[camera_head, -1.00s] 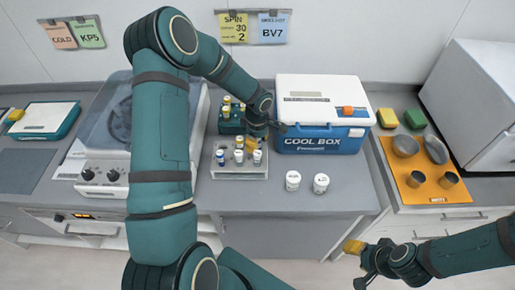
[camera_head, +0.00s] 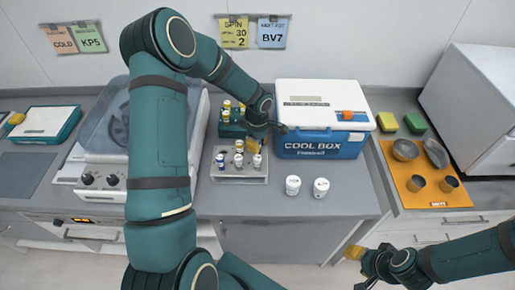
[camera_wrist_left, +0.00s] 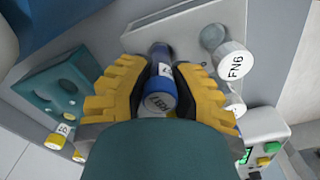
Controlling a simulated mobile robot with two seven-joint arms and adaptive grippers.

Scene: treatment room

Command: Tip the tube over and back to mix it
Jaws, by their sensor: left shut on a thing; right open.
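My left gripper (camera_wrist_left: 160,92) is shut on a tube with a blue cap (camera_wrist_left: 160,104) in the left wrist view. My right gripper (camera_head: 357,267) is open and empty, low at the right in front of the counter.
The grey rack holds several capped tubes, with a green rack (camera_head: 226,128) behind it. The blue and white cool box (camera_head: 325,147) stands close right. Two white pots (camera_head: 293,186) stand on the counter. A centrifuge (camera_head: 103,181) is left, an orange mat (camera_head: 432,201) right.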

